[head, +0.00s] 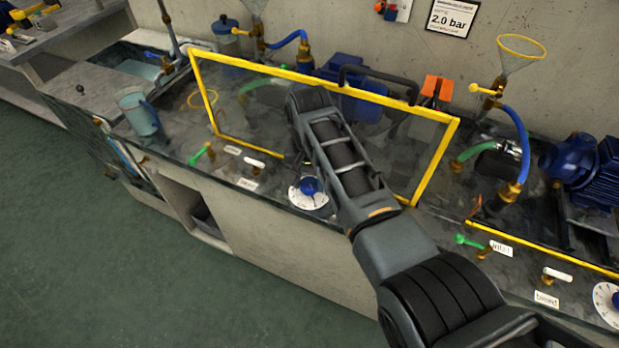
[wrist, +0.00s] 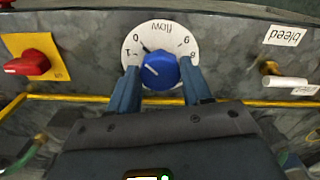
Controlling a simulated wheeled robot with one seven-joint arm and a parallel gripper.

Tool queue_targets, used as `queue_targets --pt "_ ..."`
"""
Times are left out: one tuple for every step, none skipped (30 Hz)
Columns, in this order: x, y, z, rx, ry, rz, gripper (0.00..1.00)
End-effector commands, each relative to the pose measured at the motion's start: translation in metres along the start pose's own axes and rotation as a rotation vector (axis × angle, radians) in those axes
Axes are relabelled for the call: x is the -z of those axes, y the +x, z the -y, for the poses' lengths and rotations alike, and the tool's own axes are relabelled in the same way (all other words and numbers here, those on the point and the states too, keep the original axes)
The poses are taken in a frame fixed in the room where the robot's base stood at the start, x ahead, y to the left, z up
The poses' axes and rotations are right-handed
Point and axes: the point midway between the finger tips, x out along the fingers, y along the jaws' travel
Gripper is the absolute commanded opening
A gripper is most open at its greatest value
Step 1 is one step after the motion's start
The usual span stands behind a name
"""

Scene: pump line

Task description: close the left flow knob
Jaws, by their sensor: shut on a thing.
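The left flow knob (head: 309,186) is a blue knob on a white round dial on the front of the left bench, partly behind my arm in the head view. In the wrist view the blue knob (wrist: 160,71) sits in the middle of its white dial (wrist: 160,30), which is marked "flow" and appears upside down. In the head view my arm hides most of the gripper.
A red switch (wrist: 28,63) on a yellow plate and a white-handled bleed valve (wrist: 285,80) flank the dial. A yellow-framed clear guard (head: 430,165) stands behind it. A second flow dial (head: 608,300) is at the far right. The floor in front is clear.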

Motion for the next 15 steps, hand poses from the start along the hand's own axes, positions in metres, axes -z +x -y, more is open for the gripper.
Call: queue_targets --pt "0.0011 -0.0015 0.0007 0.002 0.013 -0.004 0.19" --pt "0.0011 -0.0015 0.0007 0.002 0.019 -0.004 0.19" --pt "0.0012 -0.0015 0.0006 0.002 0.027 -0.004 0.19" --pt "0.0012 -0.0015 0.0006 0.002 0.032 -0.004 0.19" --pt "0.0013 -0.0015 0.0006 0.002 0.037 -0.004 0.19" --pt "0.0013 -0.0015 0.0005 0.002 0.041 -0.004 0.19" --pt "0.0013 -0.0015 0.0005 0.002 0.043 -0.004 0.18" --pt "0.0014 -0.0015 0.0005 0.002 0.045 -0.004 0.19" --pt "0.0014 -0.0015 0.0005 0.002 0.046 -0.004 0.19" --pt "0.0014 -0.0015 0.0005 0.002 0.047 -0.004 0.19" --pt "0.0014 -0.0016 0.0005 0.002 0.048 -0.004 0.19" --pt "0.0014 -0.0016 0.0005 0.002 0.048 -0.004 0.19" --pt "0.0014 -0.0016 0.0005 0.002 0.048 -0.004 0.19" --pt "0.0014 -0.0016 0.0005 0.002 0.048 -0.004 0.19" --pt "0.0014 -0.0016 0.0005 0.002 0.048 -0.004 0.19"
